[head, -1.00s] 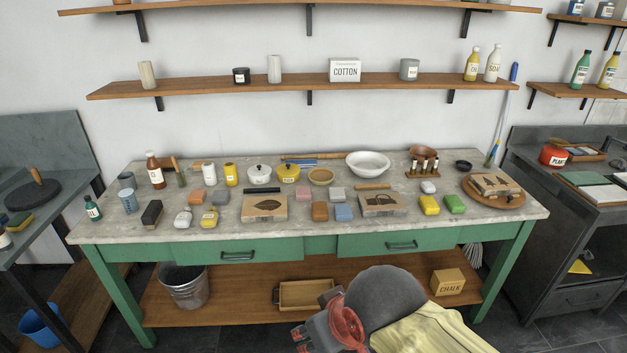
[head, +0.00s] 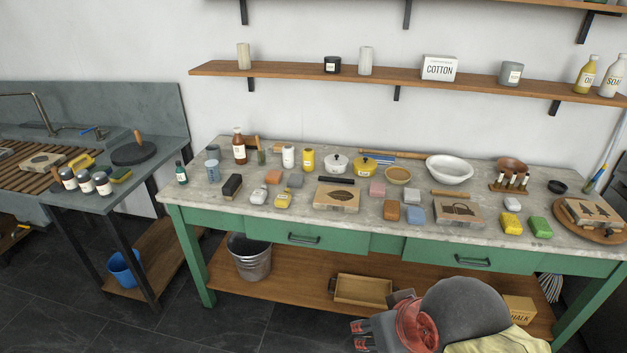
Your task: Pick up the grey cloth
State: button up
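I cannot single out the grey cloth for certain. My gripper (head: 363,335) shows in part at the bottom of the head view, in front of the table and well apart from both pieces. Its fingers are not clear enough to tell open from shut.
The marble-topped table (head: 210,203) is crowded with bottles, bowls, carved blocks and coloured pieces. A metal bucket (head: 250,262) and wooden tray (head: 361,291) sit on its lower shelf. A sink bench (head: 165,160) stands left. Dark floor at lower left is clear.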

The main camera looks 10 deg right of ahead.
aim_at(295, 180)
jog(key=i+u, duration=0.2)
jog(key=i, duration=0.35)
jog(key=i+l+u, duration=0.2)
jog(key=i, duration=0.3)
jog(key=i+l+u, duration=0.2)
jog(key=i, duration=0.3)
jog(key=i+l+u, duration=0.2)
jog(key=i, duration=0.3)
jog(key=i+l, duration=0.05)
jog(key=l, duration=0.05)
